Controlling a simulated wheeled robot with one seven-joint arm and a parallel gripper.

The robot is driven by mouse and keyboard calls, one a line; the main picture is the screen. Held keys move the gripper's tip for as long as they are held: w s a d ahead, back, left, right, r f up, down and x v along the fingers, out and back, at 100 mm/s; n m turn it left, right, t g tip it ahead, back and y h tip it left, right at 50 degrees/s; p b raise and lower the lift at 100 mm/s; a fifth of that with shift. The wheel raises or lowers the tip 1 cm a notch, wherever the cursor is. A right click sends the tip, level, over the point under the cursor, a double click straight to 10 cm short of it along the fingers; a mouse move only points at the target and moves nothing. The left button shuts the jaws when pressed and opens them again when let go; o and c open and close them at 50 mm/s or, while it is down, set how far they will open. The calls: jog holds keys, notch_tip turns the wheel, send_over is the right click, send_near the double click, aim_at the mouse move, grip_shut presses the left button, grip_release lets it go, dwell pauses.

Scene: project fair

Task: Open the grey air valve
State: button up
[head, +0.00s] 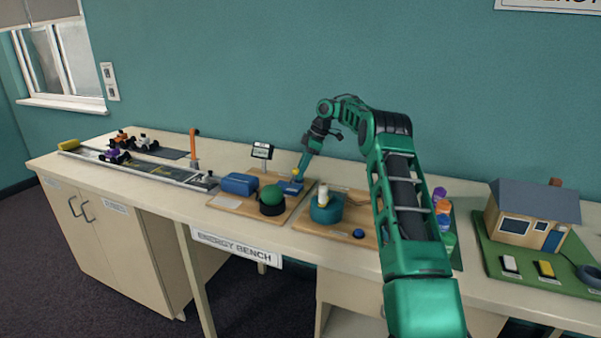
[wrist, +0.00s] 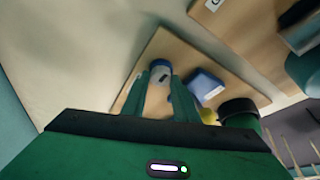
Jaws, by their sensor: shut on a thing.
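My gripper (head: 299,174) reaches down over the back right corner of the left wooden board (head: 228,207) on the bench. In the wrist view its two green fingers (wrist: 161,97) stand on either side of a grey piece with a blue end (wrist: 159,84), and are shut on it. This piece appears to be the grey air valve; a dark mark shows on its side. In the head view the grey piece cannot be made out under the gripper.
A blue box (head: 239,184) and a green dome on a black base (head: 271,199) share the board. A teal round vessel (head: 326,209) stands on the board to the right. A small display (head: 262,151) stands behind. A model house (head: 534,215) is at far right.

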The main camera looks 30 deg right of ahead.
jog(key=shift+w+d+r, duration=0.1)
jog(key=shift+d+r, duration=0.1)
jog(key=shift+d, duration=0.2)
jog(key=o, duration=1)
jog(key=shift+a+f, duration=0.15)
jog(key=v, duration=1)
jog(key=shift+w+r, duration=0.1)
jog(key=shift+r, duration=0.3)
